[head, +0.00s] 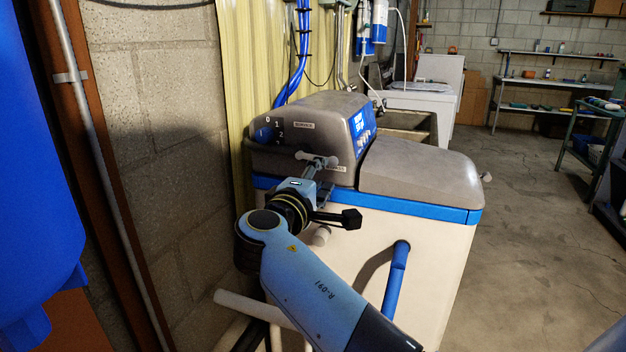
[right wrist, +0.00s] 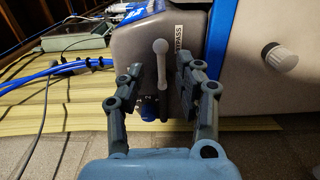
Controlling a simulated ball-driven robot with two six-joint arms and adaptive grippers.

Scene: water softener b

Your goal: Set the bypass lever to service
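The pale grey bypass lever (head: 318,159) sticks out of the end face of the dark grey softener head (head: 318,112). In the right wrist view the lever (right wrist: 161,66) is a bar with a rounded end, beside a label reading BYPASS (right wrist: 180,38). My right gripper (head: 314,174) is close in front of the lever. In the right wrist view its fingers (right wrist: 158,72) are apart, one on each side of the lever, with gaps showing. Whether the fingertips reach past the lever's end is hard to tell. My left gripper is not in view.
A blue numbered dial (head: 264,134) sits left of the lever, on the same face. The cream cabinet (head: 435,265) with a blue band stands below. A blue pipe elbow (head: 397,265) juts from it. A block wall (head: 165,120) is close at left; open floor lies at right.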

